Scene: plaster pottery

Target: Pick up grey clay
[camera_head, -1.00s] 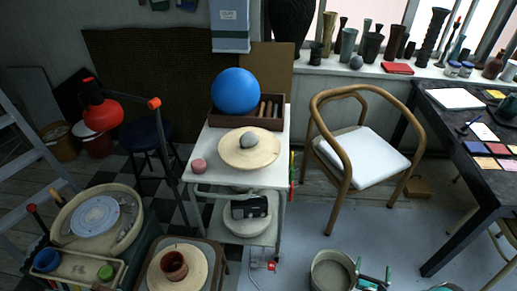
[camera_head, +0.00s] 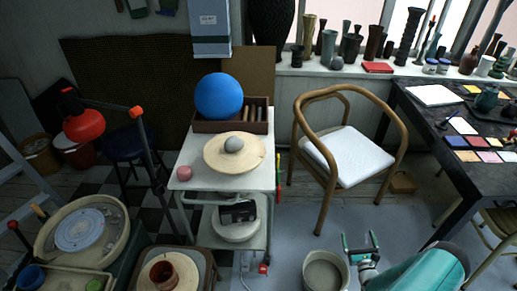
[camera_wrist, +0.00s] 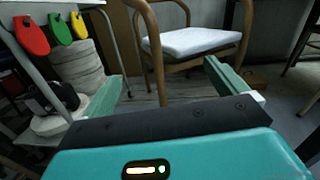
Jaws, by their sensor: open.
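The grey clay (camera_head: 234,145) is a small rounded lump. It rests on a round pale board (camera_head: 216,160) on top of the white cart (camera_head: 258,180). My gripper (camera_head: 359,244) is at the lower right of the head view, low over the floor, to the right of the cart and well apart from the clay. In the wrist view my gripper (camera_wrist: 165,70) has its two fingers spread wide with nothing between them. The grey clay is not visible in the wrist view.
A blue ball (camera_head: 219,95) sits in a wooden box behind the clay; a pink lump (camera_head: 184,173) lies at the cart's left. A wooden chair (camera_head: 350,155) stands right of the cart. A bucket (camera_head: 325,272) stands on the floor beside my gripper.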

